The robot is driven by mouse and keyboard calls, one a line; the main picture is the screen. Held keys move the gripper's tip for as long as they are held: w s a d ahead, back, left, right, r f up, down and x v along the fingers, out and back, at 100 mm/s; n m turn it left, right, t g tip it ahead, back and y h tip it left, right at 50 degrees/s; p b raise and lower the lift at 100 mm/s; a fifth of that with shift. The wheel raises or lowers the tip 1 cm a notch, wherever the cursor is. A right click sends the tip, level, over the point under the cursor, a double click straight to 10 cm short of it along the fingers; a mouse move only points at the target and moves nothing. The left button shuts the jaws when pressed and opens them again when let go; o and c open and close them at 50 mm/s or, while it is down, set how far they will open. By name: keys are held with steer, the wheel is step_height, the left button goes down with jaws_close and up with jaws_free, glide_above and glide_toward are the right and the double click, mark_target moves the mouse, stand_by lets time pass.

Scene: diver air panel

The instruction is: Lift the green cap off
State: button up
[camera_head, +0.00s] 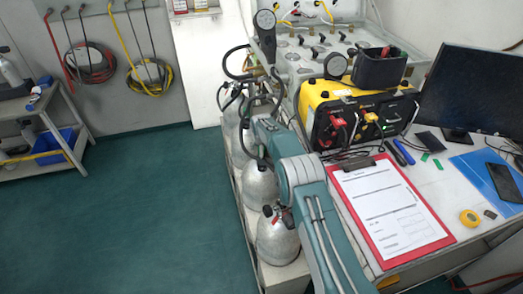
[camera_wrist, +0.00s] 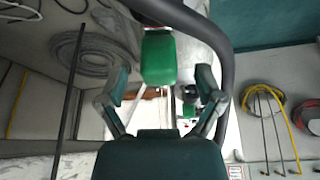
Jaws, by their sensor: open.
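The green cap (camera_wrist: 159,57) shows in the wrist view, at the top middle, just past my open fingertips. A second, smaller green piece (camera_wrist: 189,111) shows farther off, partly hidden behind my right finger. My gripper (camera_wrist: 162,78) is open, with one finger on each side of the cap's line and clear space between each finger and the cap. In the head view my arm reaches over the row of grey cylinders (camera_head: 261,187). My fingers and the green cap cannot be made out there.
A black hose (camera_wrist: 227,60) curves close by my right finger. A yellow case (camera_head: 350,105) and a red clipboard (camera_head: 393,210) lie on the bench right of my arm. Coiled hoses (camera_head: 90,62) hang on the wall. The green floor (camera_head: 150,200) at left is clear.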

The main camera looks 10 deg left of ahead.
steer(key=shift+w+f, duration=0.1)
steer(key=shift+f, duration=0.3)
steer(key=c, duration=0.8)
steer(key=shift+c, duration=0.2)
steer(key=shift+r, duration=0.15)
